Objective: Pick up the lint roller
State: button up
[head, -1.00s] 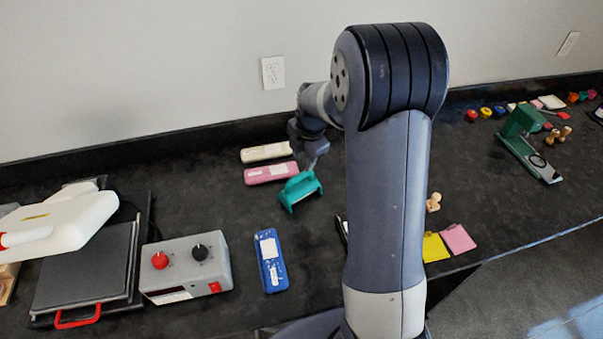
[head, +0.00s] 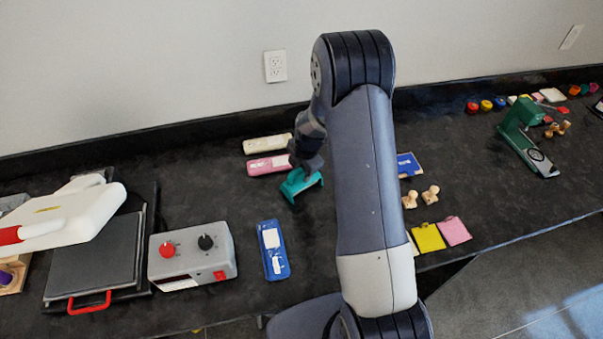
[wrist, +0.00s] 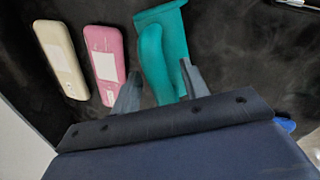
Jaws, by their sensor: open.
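A teal tool with a raised, curved handle (head: 300,184) lies on the dark counter, in front of the pink case. It is the likeliest lint roller, though no roller sheet can be made out. In the wrist view the teal tool (wrist: 154,60) lies ahead, with its handle between the two finger lines. My gripper (head: 308,168) is right over it in the head view. In the wrist view my gripper (wrist: 160,84) is open, one finger on each side of the handle. Whether the fingers touch it cannot be told.
A pink case (head: 268,165) and a cream case (head: 267,144) lie just behind. A blue case (head: 273,250) and a grey control box (head: 192,259) are in front, left. A heat press (head: 90,255) stands far left. Wooden stamps (head: 430,194) and a green press (head: 525,138) are right.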

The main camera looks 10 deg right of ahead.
jog(key=shift+f, duration=0.15)
jog(key=shift+c, duration=0.5)
grip_shut()
jog(key=shift+r, duration=0.2)
